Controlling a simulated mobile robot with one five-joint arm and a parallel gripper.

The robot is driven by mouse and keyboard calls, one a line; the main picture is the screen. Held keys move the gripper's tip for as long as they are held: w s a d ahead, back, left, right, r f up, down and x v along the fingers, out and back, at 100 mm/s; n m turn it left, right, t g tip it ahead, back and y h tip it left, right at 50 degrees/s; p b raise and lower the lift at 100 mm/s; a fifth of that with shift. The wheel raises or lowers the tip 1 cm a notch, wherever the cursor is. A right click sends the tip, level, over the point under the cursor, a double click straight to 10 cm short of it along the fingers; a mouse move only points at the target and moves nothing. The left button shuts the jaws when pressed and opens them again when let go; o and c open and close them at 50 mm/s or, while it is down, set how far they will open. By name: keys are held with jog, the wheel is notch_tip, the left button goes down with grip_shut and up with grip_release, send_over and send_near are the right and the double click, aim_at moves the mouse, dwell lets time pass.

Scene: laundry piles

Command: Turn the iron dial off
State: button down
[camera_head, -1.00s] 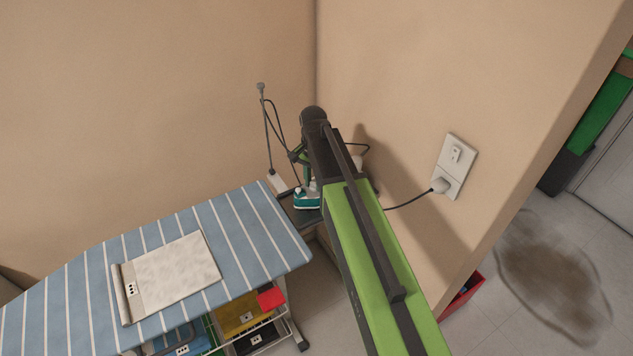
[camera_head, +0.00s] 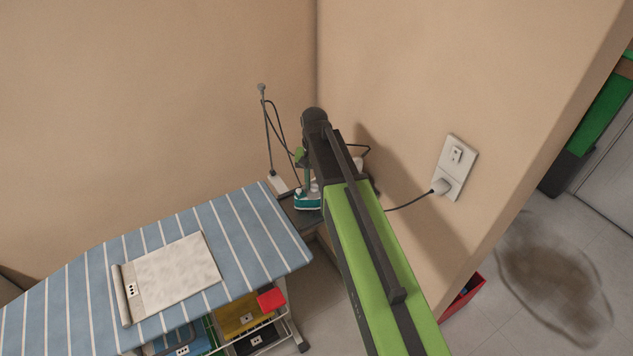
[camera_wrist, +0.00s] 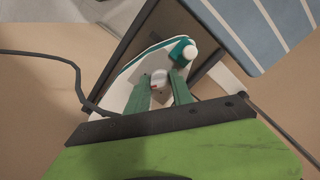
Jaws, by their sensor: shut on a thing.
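The iron (camera_head: 307,203), white and teal, rests on the dark stand at the end of the striped ironing board. My arm partly covers it in the head view. In the wrist view the iron (camera_wrist: 133,88) lies beneath my gripper (camera_wrist: 163,80). Its two green fingers come down on either side of the small whitish dial (camera_wrist: 159,75) with a red mark, and are shut on it. The dial's exact setting is too small to read. A white round knob (camera_wrist: 190,53) sits at the iron's teal end.
The striped ironing board (camera_head: 240,222) holds a rolled-edge pale cloth (camera_head: 178,275). A thin pole (camera_head: 267,140) stands behind the iron. A cord runs to the wall outlet (camera_head: 453,167) at the right. Walls close in the corner behind the iron.

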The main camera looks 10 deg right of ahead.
aim_at(316, 184)
jog(key=n, duration=0.4)
jog(key=shift+s+n, duration=0.1)
jog(key=shift+n, duration=0.2)
jog(key=n, duration=0.4)
jog(key=shift+d+n, duration=0.2)
jog(key=shift+n, duration=0.2)
jog(key=c, duration=1.1)
grip_release()
notch_tip(316, 184, up, 8)
jog(key=p, duration=0.8)
jog(key=shift+r, duration=0.1)
jog(key=shift+c, duration=0.2)
